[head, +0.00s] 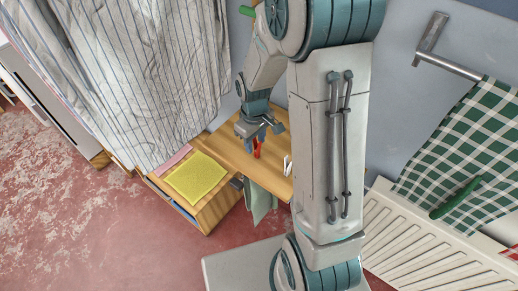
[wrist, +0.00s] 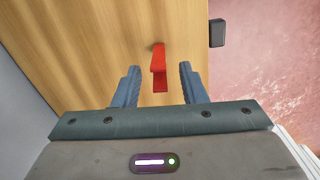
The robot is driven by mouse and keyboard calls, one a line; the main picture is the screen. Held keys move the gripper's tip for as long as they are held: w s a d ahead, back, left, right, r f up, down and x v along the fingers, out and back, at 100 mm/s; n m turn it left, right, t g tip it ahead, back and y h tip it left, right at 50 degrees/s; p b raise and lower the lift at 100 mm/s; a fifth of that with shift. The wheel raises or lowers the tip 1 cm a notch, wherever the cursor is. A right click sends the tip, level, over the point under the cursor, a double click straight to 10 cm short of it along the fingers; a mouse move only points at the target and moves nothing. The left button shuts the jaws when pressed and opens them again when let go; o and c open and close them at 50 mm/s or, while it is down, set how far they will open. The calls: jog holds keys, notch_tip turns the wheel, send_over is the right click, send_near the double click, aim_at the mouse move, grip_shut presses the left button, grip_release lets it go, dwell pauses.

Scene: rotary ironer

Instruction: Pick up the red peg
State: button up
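The red peg (wrist: 159,72) lies on or stands at the wooden surface in the wrist view; I cannot tell exactly how it rests. It shows small in the head view (head: 257,148), just below my gripper (head: 262,130). In the wrist view my gripper (wrist: 158,84) is open, with one blue-grey finger on each side of the peg and a gap between each finger and the peg. The head view shows the gripper pointing down over the wooden top.
A wooden top (head: 226,150) carries a white item (head: 287,165) to the right of the peg. A yellow cloth (head: 196,177) lies to its left. Striped fabric (head: 150,70) hangs behind. A radiator (head: 425,245) and checked cloth (head: 465,145) are at right. A dark block (wrist: 216,33) sits by the wood's edge.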

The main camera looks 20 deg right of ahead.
jog(key=shift+f, duration=1.2)
grip_shut()
jog(key=shift+r, duration=0.15)
